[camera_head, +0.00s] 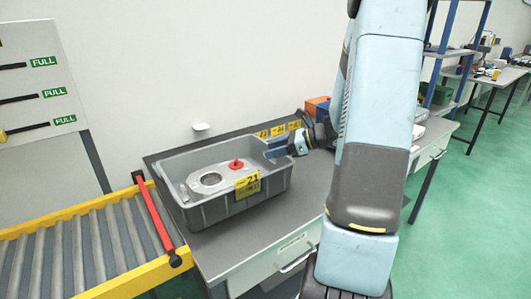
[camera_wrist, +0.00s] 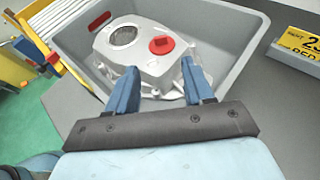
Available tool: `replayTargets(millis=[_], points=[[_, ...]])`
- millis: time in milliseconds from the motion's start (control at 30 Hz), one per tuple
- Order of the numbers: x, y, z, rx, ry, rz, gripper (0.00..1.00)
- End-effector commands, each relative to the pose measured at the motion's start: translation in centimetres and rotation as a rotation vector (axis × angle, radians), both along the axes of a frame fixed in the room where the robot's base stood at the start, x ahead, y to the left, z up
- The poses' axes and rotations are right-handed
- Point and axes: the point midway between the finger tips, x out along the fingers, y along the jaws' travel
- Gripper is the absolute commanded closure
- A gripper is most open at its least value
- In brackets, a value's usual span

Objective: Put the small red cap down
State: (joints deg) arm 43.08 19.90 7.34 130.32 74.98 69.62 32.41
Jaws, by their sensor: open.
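The small red cap (camera_head: 236,164) sits on top of a silver aluminium casting (camera_head: 208,180), at its right end. The casting lies inside a grey bin (camera_head: 222,205) on the table. In the wrist view the red cap (camera_wrist: 162,45) stands on the casting (camera_wrist: 140,62), beyond my fingertips and between their lines. My gripper (camera_wrist: 158,78) is open, with its two blue fingers apart and nothing between them. In the head view my gripper (camera_head: 276,149) is at the bin's right side, to the right of the cap. The cap and the fingers are apart.
The bin has a yellow label marked 21 (camera_head: 247,185). More yellow labels (camera_head: 278,130) and an orange box (camera_head: 317,106) stand at the table's back. A roller conveyor (camera_head: 85,245) with a red bar (camera_head: 155,212) is at the left. The table front (camera_head: 250,240) is clear.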

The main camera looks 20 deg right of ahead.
Motion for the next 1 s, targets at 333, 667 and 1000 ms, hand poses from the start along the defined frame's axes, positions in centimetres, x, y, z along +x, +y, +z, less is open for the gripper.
replayTargets(millis=[333, 667, 1000], points=[[-3.2, 4.9, 3.3, -0.233, -0.090, 0.243, 0.48], [-9.8, 10.9, 7.2, -0.637, -0.280, 0.658, 0.48], [-16.5, 13.3, 10.6, -1.046, -0.514, 1.048, 0.48]])
